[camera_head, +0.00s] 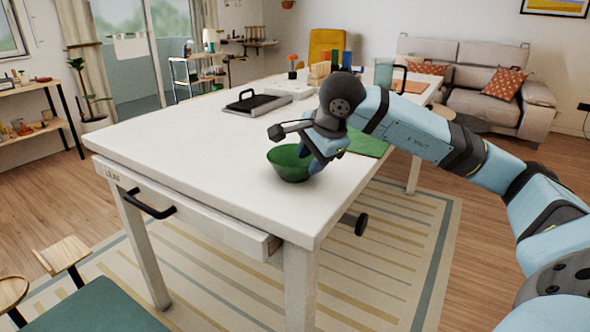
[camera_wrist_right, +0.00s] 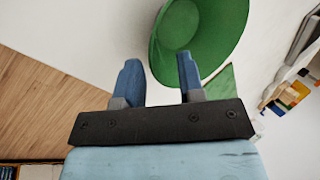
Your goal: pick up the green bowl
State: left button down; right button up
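The green bowl (camera_head: 288,163) stands upright on the white table near its front right corner. My right gripper (camera_head: 314,164) is at the bowl's right side, pointing down, with its blue fingers close to the rim. In the right wrist view the bowl (camera_wrist_right: 205,30) lies just beyond the fingertips. There the right gripper (camera_wrist_right: 158,68) is open, with a clear gap between its fingers. The right-hand finger overlaps the bowl in the picture; the left-hand finger is outside it. Whether either touches the bowl cannot be told. My left gripper is not in view.
The white table (camera_head: 190,145) is clear left of the bowl. A green mat (camera_head: 368,143) lies behind the gripper. A black-handled tray (camera_head: 257,103) sits farther back, with colourful upright items (camera_head: 340,62) and a glass container (camera_head: 383,72) beyond. A drawer (camera_head: 190,207) juts from the table front.

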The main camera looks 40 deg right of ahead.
aim_at(303, 179)
jog(key=b+x, duration=0.1)
jog(key=x, duration=0.3)
jog(key=shift+d+f, duration=0.1)
jog(key=shift+f, duration=0.15)
jog(key=shift+s+r, duration=0.1)
grip_shut()
jog(key=shift+r, duration=0.15)
